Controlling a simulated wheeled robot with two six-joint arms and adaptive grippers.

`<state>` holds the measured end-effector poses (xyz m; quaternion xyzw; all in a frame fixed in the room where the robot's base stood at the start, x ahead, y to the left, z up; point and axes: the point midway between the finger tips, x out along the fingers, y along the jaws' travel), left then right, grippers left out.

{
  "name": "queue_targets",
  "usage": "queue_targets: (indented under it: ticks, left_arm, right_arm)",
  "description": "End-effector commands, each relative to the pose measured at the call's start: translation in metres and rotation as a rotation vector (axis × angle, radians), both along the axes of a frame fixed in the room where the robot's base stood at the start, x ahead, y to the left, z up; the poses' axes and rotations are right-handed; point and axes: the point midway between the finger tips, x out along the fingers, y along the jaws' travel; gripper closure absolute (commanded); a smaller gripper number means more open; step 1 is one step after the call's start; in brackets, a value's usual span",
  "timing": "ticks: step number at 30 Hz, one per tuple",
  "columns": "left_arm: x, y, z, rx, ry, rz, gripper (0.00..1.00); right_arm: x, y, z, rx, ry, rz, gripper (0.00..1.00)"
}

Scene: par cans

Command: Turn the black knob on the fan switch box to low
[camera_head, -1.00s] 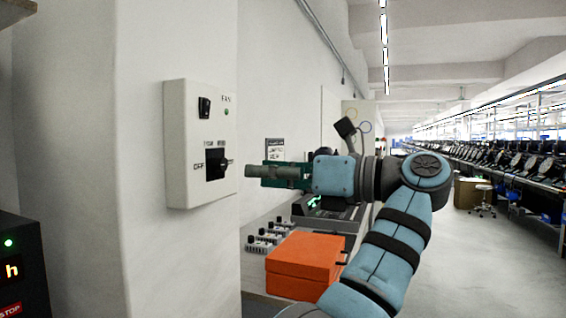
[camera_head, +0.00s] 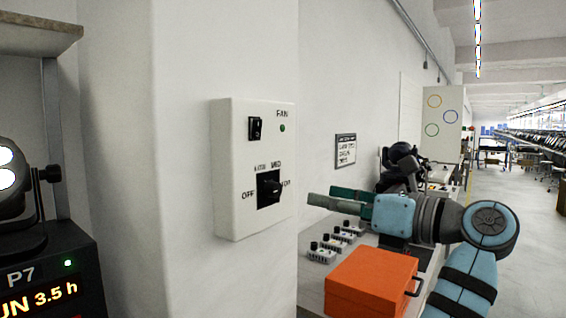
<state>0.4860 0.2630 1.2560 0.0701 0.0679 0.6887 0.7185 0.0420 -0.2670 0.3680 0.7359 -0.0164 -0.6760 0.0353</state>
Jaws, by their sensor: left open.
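The white fan switch box (camera_head: 232,165) is mounted on the wall at the picture's centre. Its black knob (camera_head: 270,187) sits on a dark square plate with OFF at its left, a blurred LOW and MED above, and a partly hidden label at its right. The knob's grip seems to stick out toward the right label; its exact setting is hard to tell. My left gripper (camera_head: 322,195) is open and empty to the right of the knob, fingers pointing left at about knob height, apart from the box. My right gripper is out of view.
A black rocker switch (camera_head: 256,129) and green light (camera_head: 282,128) are above the knob. An orange case (camera_head: 368,282) and several small knobbed boxes (camera_head: 333,244) lie on a bench under my arm. A stage light (camera_head: 15,185) and display unit (camera_head: 45,275) stand at left.

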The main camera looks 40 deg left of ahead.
Motion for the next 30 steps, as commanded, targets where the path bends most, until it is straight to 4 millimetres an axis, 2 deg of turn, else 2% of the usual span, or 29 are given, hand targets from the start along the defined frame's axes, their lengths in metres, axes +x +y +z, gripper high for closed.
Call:
queue_targets:
  ticks: [1,8,10,12,15,18,28,29,30]
  left_arm:
    - [0.001,0.004,0.013,-0.002,0.004,0.000,0.53]
    - [-0.004,0.022,0.014,0.000,0.004,0.006,0.53]
    - [-0.004,0.046,0.004,0.003,-0.003,0.013,0.53]
    - [-0.003,0.067,0.002,0.003,-0.001,0.011,0.53]
    - [-0.002,0.089,0.002,0.003,-0.001,0.009,0.53]
    - [-0.002,0.102,0.001,0.002,-0.001,0.008,0.53]
    - [-0.001,0.109,0.001,0.001,-0.001,0.005,0.53]
    - [-0.001,0.109,0.001,0.001,-0.001,0.005,0.55]
    - [-0.001,0.109,0.001,0.001,-0.001,0.005,0.61]
  right_arm:
    - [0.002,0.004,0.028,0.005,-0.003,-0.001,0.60]
    - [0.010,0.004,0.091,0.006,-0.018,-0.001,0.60]
    - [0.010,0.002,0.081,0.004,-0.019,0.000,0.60]
    - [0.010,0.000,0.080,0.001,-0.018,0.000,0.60]
    - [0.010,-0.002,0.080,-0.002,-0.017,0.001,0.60]
    - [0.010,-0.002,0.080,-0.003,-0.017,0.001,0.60]
    - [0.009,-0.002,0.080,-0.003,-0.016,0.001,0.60]
    - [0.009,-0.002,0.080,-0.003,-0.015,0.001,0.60]
    - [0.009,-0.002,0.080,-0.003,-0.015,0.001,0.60]
